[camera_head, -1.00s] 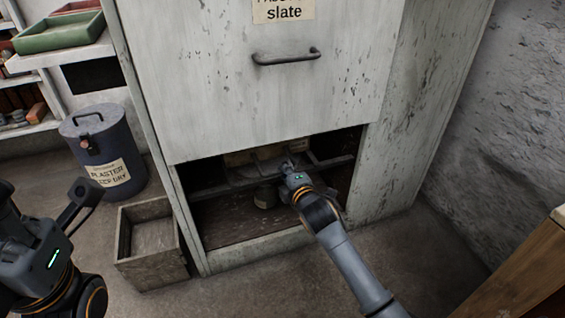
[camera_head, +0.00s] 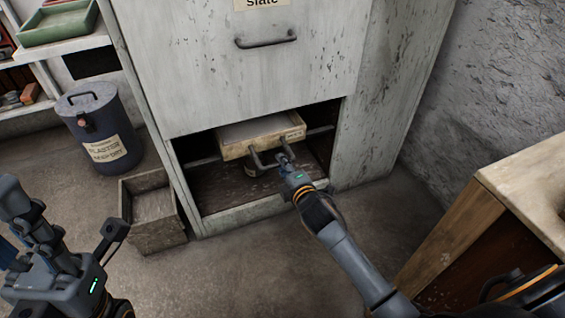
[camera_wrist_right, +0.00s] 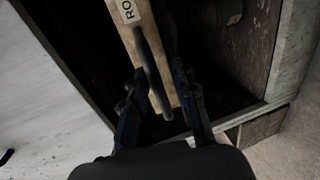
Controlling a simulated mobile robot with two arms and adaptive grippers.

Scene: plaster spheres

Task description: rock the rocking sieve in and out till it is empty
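The rocking sieve (camera_head: 232,150) is a shallow pale wooden frame in the low opening of the tall cabinet (camera_head: 250,85). Its inside looks pale grey; I cannot tell how much is in it. A dark bar handle (camera_head: 262,165) is on its front; the frame and its label, partly cut off, show in the right wrist view (camera_wrist_right: 133,25). My right gripper (camera_head: 283,152) is at the handle, with the bar between its fingers in the wrist view (camera_wrist_right: 160,85). My left gripper (camera_head: 78,238) is open and empty at lower left, away from the cabinet.
A lidded plaster bin (camera_head: 95,130) and an open wooden crate (camera_head: 150,205) stand left of the cabinet. A green tray (camera_head: 58,30) is on a shelf. A worktable (camera_head: 470,220) is at the right. Floor in front is clear.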

